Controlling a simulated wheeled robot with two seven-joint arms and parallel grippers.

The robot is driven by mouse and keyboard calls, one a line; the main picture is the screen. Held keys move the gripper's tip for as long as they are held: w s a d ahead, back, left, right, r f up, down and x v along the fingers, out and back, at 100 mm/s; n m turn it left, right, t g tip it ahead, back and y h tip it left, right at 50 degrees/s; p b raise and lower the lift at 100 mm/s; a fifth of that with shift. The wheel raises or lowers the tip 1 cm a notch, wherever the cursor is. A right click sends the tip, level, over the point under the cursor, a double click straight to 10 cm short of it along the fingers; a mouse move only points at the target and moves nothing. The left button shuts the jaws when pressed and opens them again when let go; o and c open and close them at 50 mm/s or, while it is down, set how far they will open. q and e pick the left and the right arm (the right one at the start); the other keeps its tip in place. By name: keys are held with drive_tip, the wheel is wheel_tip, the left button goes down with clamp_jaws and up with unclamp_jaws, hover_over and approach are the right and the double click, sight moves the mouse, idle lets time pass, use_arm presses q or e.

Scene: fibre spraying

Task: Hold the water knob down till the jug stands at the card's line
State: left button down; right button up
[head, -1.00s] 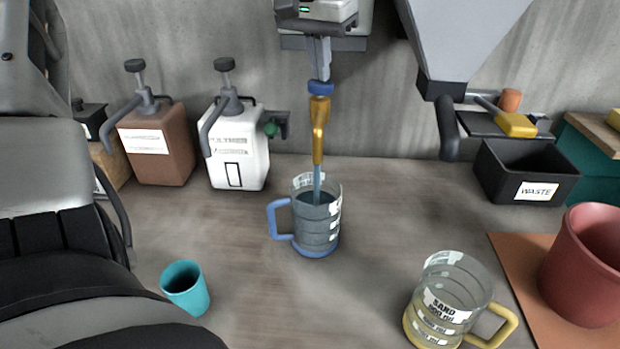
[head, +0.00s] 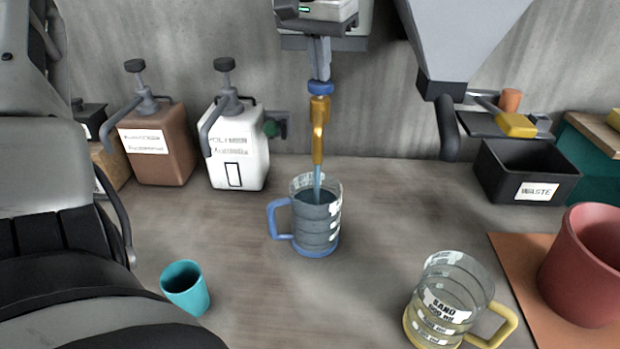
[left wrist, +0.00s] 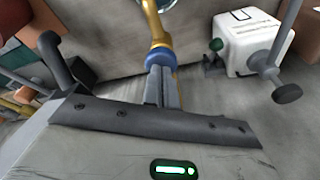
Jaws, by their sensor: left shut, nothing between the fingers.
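The water jug (head: 316,236) is clear with a blue handle and base and stands upright under the brass tap (head: 319,140). A stream of water (head: 317,176) runs from the tap into it, and the water stands in its upper part, below the rim. The blue water knob (head: 320,88) sits on top of the tap. My left gripper (head: 319,76) is shut and empty, its fingertips pointing down onto the knob; the left wrist view shows the fingers (left wrist: 162,86) against it. No card with a line can be made out. My right gripper is out of view.
A yellow-handled sand jug (head: 445,300), a teal cup (head: 186,288) and a red pot (head: 585,265) stand in front. A white polymer container (head: 240,170), a brown container (head: 165,165) and a black waste bin (head: 500,178) are at the back. A grey hopper (head: 455,35) hangs upper right.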

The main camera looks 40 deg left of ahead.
use_arm(q)
wheel_tip(320, 180, up, 3)
drive_tip(key=shift+r+p, duration=0.1)
drive_tip(key=shift+p, duration=0.6)
drive_tip(key=shift+r, duration=1.15)
